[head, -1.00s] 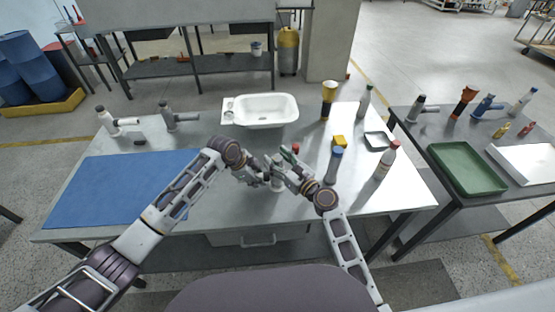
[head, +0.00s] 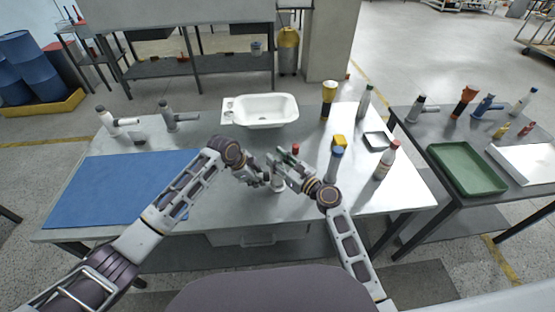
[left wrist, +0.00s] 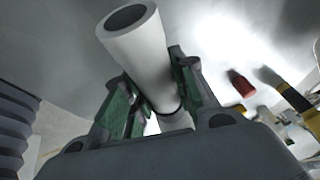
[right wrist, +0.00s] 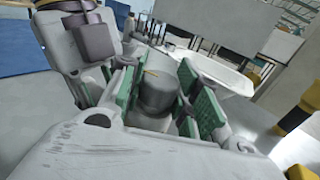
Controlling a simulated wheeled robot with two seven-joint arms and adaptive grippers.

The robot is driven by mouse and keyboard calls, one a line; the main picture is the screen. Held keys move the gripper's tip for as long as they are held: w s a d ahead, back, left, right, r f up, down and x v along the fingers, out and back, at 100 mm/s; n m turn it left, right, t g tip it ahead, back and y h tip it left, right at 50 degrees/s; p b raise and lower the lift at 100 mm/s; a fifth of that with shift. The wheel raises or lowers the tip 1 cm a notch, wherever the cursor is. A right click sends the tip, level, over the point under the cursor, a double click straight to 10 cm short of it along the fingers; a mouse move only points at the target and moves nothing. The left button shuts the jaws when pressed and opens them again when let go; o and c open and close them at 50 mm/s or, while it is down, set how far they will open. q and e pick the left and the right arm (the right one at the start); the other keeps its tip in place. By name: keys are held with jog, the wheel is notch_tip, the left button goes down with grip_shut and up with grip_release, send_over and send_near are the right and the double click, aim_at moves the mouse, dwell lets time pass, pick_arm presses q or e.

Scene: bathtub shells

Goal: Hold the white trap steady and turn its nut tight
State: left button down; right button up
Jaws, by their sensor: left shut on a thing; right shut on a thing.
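The white trap stands between my grippers near the front middle of the table, mostly hidden in the head view. Its white pipe (left wrist: 135,42) shows in the left wrist view, passing between the green-padded fingers. My left gripper (head: 266,180) is shut on the trap's body. My right gripper (head: 279,163) is just above it, shut on the grey nut (right wrist: 158,92) at the trap's top. In the right wrist view the green pads flank the nut. The thread under the nut is hidden, so I cannot tell how tight it is.
A white basin (head: 265,110) lies behind the grippers. A blue mat (head: 120,190) covers the table's left. A blue-capped bottle (head: 335,165) stands close to my right wrist, with a red-capped bottle (head: 385,162) further right. A green tray (head: 465,168) is on the side table.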

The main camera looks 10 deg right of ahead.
jog(key=shift+y, duration=0.3)
jog(key=shift+n+g+y, duration=1.5)
jog(key=shift+n+g, duration=0.1)
jog(key=shift+g, duration=0.2)
jog(key=shift+f+n+g+y, duration=0.1)
jog(key=shift+n+g+y, duration=0.75)
jog(key=shift+g, duration=0.45)
jog(key=shift+n+g+y, duration=0.55)
jog(key=shift+n+g, duration=0.5)
jog(key=shift+g, duration=0.25)
jog(key=o, duration=1.1)
jog(key=shift+c, duration=0.2)
jog(key=shift+d, duration=0.2)
jog(key=v, duration=1.1)
jog(key=shift+d, duration=0.35)
